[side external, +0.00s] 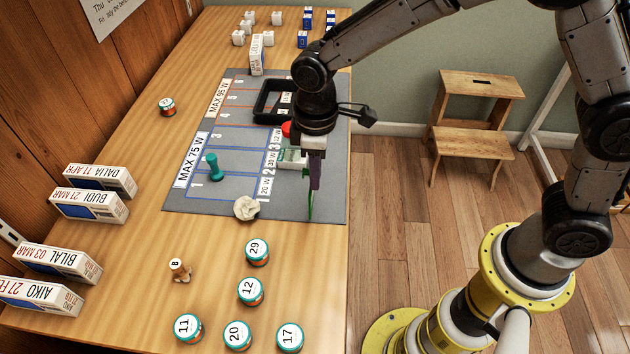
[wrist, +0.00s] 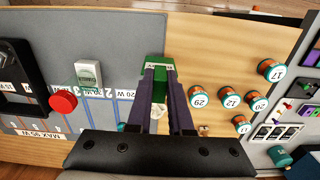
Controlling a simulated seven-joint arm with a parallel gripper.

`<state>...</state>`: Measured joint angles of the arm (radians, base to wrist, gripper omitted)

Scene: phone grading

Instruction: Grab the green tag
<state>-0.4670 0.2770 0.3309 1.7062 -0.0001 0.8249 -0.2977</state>
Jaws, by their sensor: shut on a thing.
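The green tag (wrist: 156,68) is between the fingertips of my gripper (wrist: 158,82) in the wrist view. My gripper is shut on it. In the side view my gripper (side external: 314,178) points down over the right edge of the grey mat (side external: 190,208), and a narrow green strip of the tag (side external: 310,208) shows at its fingertips. Whether the tag touches the mat is hard to tell. The fingers hide part of the tag.
A white-and-green block (side external: 291,157) and a red knob (side external: 287,129) are near my gripper. A teal peg (side external: 212,168) and a crumpled pale lump (side external: 246,208) are on the mat. Several numbered jars (side external: 250,291) stand in front. Labelled boxes (side external: 88,206) line the left.

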